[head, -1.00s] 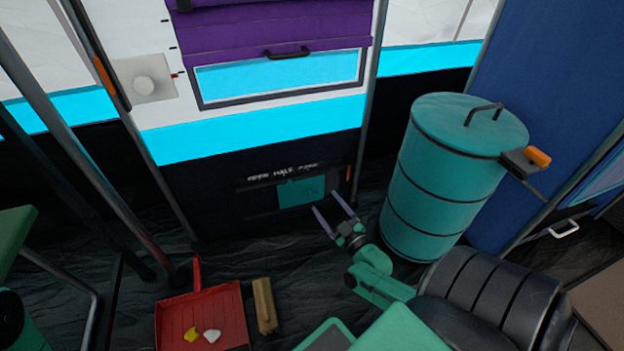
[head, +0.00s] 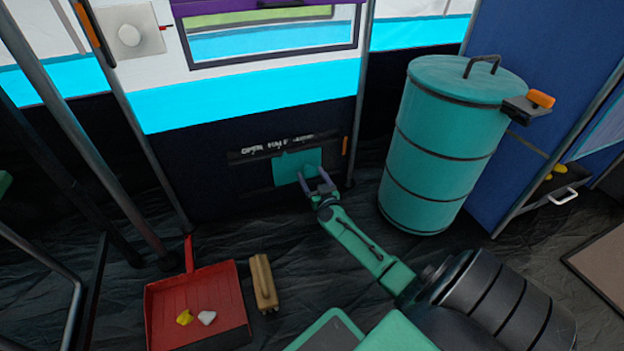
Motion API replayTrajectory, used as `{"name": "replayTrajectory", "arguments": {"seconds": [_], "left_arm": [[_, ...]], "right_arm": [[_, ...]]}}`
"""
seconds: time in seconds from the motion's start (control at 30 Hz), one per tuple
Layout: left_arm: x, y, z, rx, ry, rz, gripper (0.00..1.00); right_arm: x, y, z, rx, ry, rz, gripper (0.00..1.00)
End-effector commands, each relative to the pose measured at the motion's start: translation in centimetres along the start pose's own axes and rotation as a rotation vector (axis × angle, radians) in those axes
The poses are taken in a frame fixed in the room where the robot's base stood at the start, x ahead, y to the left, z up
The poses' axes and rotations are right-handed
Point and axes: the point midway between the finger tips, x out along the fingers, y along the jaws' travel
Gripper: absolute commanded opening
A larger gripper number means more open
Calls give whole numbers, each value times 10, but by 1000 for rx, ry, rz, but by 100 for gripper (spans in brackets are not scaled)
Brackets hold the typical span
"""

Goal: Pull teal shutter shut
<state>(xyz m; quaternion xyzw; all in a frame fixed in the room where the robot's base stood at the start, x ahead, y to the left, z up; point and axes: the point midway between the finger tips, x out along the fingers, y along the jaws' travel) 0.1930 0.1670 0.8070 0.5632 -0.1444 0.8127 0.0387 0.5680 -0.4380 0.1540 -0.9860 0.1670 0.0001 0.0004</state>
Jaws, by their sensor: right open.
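The teal shutter (head: 295,164) is a small flat square panel in a dark slot low on the dark wall panel. A white marked label (head: 277,144) runs above it, its words only partly readable. The shutter sits toward the slot's middle and right, with dark slot on its left. My right gripper (head: 313,177) is open, its two fingers pointing at the wall. They overlap the shutter's lower right part in the head view. I cannot tell whether they touch it. My left gripper is not in view.
A teal barrel (head: 440,150) with a lidded top stands to the right of my right arm. A red dustpan (head: 195,305) holding a yellow and a white scrap lies on the floor beside a wooden brush (head: 263,283). A metal pole (head: 75,130) stands at left.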

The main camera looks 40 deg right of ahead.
Motion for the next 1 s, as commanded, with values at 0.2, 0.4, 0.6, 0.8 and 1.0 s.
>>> {"name": "replayTrajectory", "arguments": {"seconds": [0.2, 0.4, 0.6, 0.8, 1.0], "left_arm": [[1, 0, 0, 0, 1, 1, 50], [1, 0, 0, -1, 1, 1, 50], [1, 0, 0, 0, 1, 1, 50], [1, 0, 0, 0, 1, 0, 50], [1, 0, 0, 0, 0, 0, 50]], "right_arm": [[1, 0, -1, -1, 0, 0, 77], [1, 0, -1, -1, 0, 0, 5], [0, 0, -1, -1, 0, 0, 0], [0, 0, 0, -1, 0, 0, 0], [0, 0, 0, -1, -1, 0, 0]]}}
